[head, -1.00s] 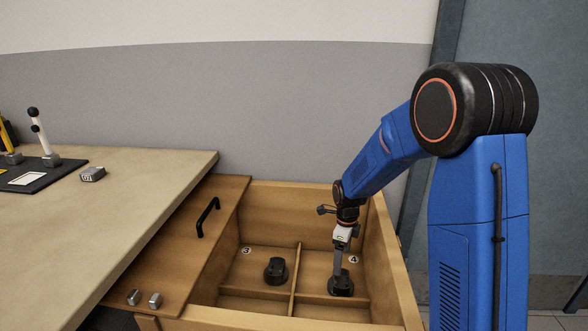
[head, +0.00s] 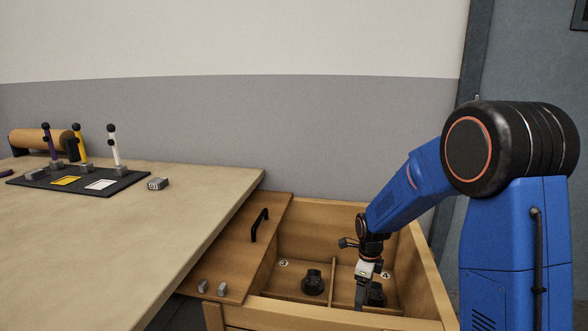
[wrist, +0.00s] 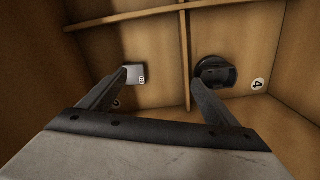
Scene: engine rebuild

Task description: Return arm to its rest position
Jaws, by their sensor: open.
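My gripper (head: 361,300) is down inside the open wooden drawer (head: 436,275), at the lower end of my blue arm. In the wrist view my gripper (wrist: 160,80) is open, its two fingers wide apart and nothing between them. A black round part (head: 376,294) lies in the compartment marked 4, behind and right of the fingers; in the wrist view a black round part (wrist: 215,72) shows beyond the right fingertip, near a 4 label. Another black part (head: 314,283) stands in the compartment to the left. My lower fingertips are partly hidden in the head view.
A small metal block (wrist: 134,75) shows beside the left fingertip; its mark is unclear. Drawer walls and a divider (head: 333,275) surround my gripper closely. The workbench (head: 150,240) is on the left, with a dark mat (head: 110,190) holding several coloured-handled tools.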

